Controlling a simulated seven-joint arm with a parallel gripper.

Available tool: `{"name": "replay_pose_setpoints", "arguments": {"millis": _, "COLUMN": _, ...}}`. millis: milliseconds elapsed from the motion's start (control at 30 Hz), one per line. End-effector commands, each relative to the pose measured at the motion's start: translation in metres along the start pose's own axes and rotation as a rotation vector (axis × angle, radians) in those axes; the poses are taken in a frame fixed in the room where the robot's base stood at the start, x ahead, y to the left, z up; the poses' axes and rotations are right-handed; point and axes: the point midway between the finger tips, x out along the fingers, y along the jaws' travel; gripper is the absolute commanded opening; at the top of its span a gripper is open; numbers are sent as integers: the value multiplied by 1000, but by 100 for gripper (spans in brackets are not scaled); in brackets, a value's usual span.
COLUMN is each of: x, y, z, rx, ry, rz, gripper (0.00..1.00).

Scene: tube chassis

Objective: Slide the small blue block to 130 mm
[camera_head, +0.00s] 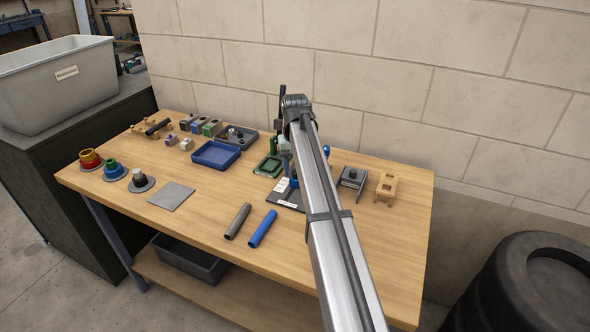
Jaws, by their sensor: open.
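A dark plate (288,199) with white labels lies on the bench, partly behind my arm. A small blue piece (294,182) shows at the plate's back, against the left edge of my arm; it looks like the small blue block, but most of it is hidden. I cannot read any scale or its position in millimetres. My gripper (284,152) hangs below the wrist above the plate's back and is open. My arm covers much of it, and its fingertips are not clear. I cannot tell whether it touches the blue piece.
The wall borders the back. The front right is clear.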

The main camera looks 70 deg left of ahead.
Motion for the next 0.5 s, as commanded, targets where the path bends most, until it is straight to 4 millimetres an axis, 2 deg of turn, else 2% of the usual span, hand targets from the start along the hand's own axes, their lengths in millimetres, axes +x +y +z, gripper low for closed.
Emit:
{"name": "replay_pose_setpoints", "arguments": {"millis": 200, "x": 11, "y": 0, "z": 0, "rx": 0, "ry": 1, "rz": 0, "gripper": 47}}
{"name": "replay_pose_setpoints", "arguments": {"millis": 500, "x": 12, "y": 0, "z": 0, "rx": 0, "ry": 1, "rz": 0, "gripper": 46}}
